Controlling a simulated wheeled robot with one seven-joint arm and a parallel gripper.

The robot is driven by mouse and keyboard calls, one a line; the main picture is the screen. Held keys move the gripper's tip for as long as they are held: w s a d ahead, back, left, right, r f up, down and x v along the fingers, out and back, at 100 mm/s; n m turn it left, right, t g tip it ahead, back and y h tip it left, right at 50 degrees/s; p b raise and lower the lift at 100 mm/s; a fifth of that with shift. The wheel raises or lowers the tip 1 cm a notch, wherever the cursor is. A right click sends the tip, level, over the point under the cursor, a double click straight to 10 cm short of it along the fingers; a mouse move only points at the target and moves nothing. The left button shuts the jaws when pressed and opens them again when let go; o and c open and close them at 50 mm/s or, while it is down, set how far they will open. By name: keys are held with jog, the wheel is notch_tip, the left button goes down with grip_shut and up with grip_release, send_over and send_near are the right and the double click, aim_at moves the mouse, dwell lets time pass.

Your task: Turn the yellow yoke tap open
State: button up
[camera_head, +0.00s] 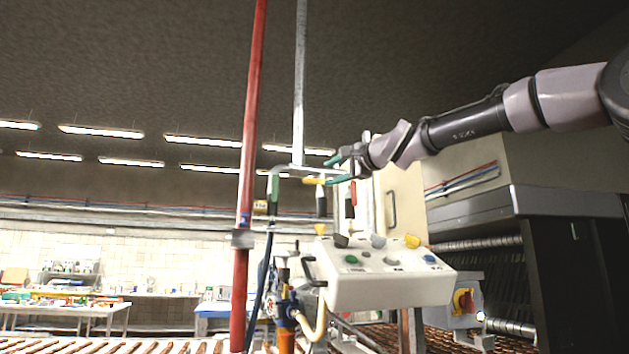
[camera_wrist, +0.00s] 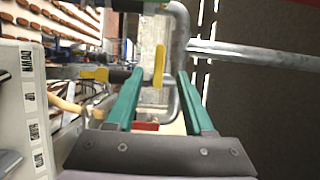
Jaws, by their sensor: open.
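The yellow yoke tap (camera_head: 314,181) hangs from the grey pipe frame above the control box, with a dark body below its yellow handle. In the wrist view its yellow handle (camera_wrist: 159,65) appears upright between the two green fingertips. My gripper (camera_head: 331,170) comes from the right, its green fingers pointing left towards the tap. In the wrist view my gripper (camera_wrist: 160,76) is open, with a finger on each side of the handle and a gap to each. I cannot tell whether the tips reach past the handle.
A green-handled tap (camera_head: 275,188) hangs left and a red-handled one (camera_head: 353,191) right of the yellow tap. The grey pipe (camera_wrist: 180,40) runs close to my fingers. A white control box (camera_head: 385,275) stands below, and a red pole (camera_head: 249,130) rises to the left.

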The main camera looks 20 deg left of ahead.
aim_at(310, 180)
jog(key=shift+x, duration=4.05)
grip_shut()
